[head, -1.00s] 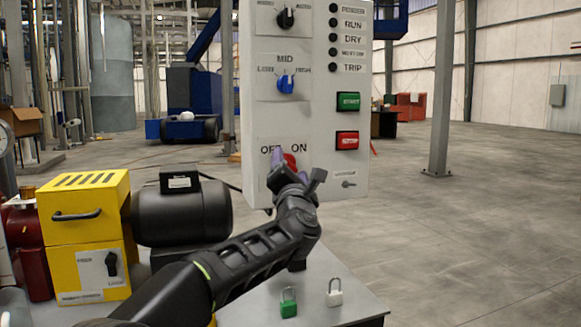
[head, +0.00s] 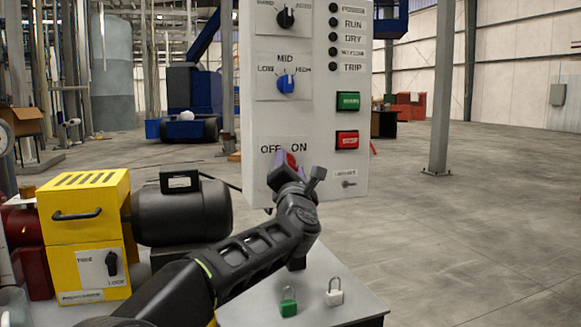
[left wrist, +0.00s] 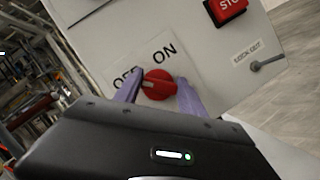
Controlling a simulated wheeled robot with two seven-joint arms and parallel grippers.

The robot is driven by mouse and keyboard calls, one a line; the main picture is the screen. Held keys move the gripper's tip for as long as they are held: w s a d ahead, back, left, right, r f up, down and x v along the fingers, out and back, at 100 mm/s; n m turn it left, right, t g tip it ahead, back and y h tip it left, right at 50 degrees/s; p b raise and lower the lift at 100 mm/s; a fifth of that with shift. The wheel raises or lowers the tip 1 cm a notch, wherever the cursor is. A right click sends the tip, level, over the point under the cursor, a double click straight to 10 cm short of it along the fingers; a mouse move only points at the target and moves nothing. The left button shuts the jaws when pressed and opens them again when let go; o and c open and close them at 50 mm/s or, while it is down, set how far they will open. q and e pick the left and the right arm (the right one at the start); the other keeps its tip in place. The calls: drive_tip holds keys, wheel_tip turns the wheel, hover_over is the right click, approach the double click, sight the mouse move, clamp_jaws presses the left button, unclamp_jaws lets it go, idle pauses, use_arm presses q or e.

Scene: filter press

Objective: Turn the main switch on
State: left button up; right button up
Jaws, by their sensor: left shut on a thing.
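The main switch is a red round knob (left wrist: 160,84) under the OFF and ON labels, low on the grey control panel (head: 258,120). In the left wrist view its pale mark lies on the side toward OFF. In the head view only a bit of red (head: 292,160) shows above my fingers. My left gripper (head: 285,167) is at the knob, with its purple fingers (left wrist: 160,93) on either side of it, shut on it. My right gripper is not in view.
A green start button (head: 348,101), a red stop button (head: 347,141) and a lockout lever (head: 349,184) sit right of the switch. A blue selector (head: 286,84) is above. A yellow machine (head: 85,235) stands left.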

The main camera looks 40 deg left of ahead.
use_arm(q)
drive_tip(key=shift+c, duration=0.8)
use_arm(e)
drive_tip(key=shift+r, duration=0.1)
